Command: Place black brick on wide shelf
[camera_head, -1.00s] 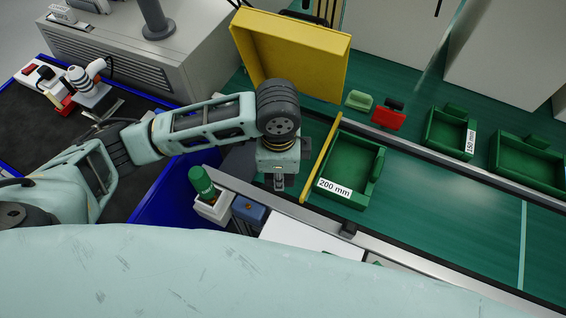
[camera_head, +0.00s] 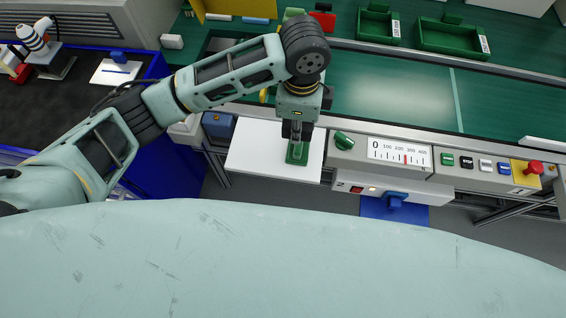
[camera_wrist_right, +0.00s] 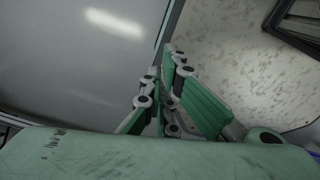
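No black brick shows clearly; a small dark piece (camera_head: 323,6) stands behind a red block (camera_head: 322,20) at the top of the head view, too small to identify. My left gripper (camera_head: 297,138) points down over a white flat shelf (camera_head: 250,152) at the bench front. How far apart the fingers are is unclear.
A control panel with a green knob (camera_head: 344,140), scale display (camera_head: 399,153) and red button (camera_head: 534,167) lies right of the shelf. Green bins (camera_head: 455,37) stand along the back of the green bench. A blue-edged dark table (camera_head: 60,105) is at left.

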